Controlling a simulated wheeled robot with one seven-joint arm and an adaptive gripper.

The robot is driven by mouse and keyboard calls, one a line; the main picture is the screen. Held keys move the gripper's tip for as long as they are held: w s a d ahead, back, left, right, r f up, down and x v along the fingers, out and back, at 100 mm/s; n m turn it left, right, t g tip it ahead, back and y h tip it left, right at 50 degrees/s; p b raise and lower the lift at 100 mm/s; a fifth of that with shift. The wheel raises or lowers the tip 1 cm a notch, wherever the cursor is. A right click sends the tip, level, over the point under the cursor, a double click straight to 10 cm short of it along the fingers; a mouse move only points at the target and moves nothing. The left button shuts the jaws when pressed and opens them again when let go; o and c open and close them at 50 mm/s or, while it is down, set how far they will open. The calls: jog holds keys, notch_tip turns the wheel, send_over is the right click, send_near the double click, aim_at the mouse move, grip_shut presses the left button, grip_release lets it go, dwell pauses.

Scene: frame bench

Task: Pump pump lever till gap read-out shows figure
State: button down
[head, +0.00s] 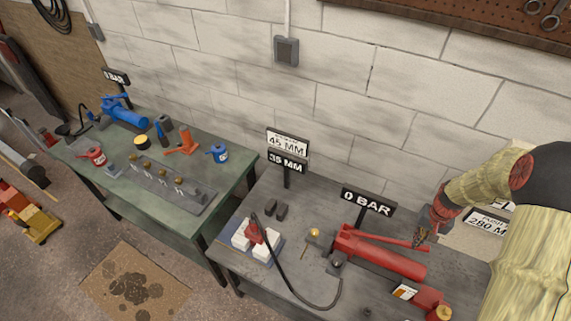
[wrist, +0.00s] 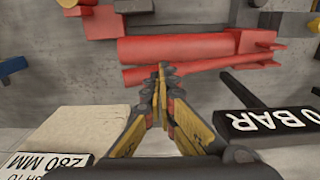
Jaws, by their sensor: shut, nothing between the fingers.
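The red hand pump (head: 385,259) lies on the right grey bench. Its thin red pump lever (head: 385,238) runs along the pump. In the wrist view the lever (wrist: 210,68) lies just below the pump cylinder (wrist: 180,48). My gripper (head: 421,245) is shut and empty, pointing down by the lever's right end. In the wrist view its fingertips (wrist: 162,70) overlap the lever; I cannot tell whether they touch it. The gap read-out (head: 287,162) is black and shows 35 MM, under a white plate (head: 287,143) reading 45 MM. The pressure sign (head: 368,202) reads 0 BAR.
A red spreader tool (head: 254,232) sits between white blocks (head: 264,250), with a black hose (head: 290,285) leading towards the pump. The 0 BAR sign (wrist: 268,120) stands close right of my gripper in the wrist view. A green bench (head: 225,190) with a blue pump (head: 125,113) stands left.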

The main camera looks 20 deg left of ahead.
jog(key=shift+f, duration=0.15)
notch_tip(320, 180, down, 8)
jog(key=b, duration=0.5)
jog(key=shift+f, duration=0.2)
notch_tip(320, 180, up, 9)
jog(key=p, duration=0.5)
jog(key=shift+f, duration=0.3)
dwell(0.5)
jog(key=shift+d, duration=0.1)
dwell(1.8)
jog(key=shift+b, duration=0.3)
dwell(0.5)
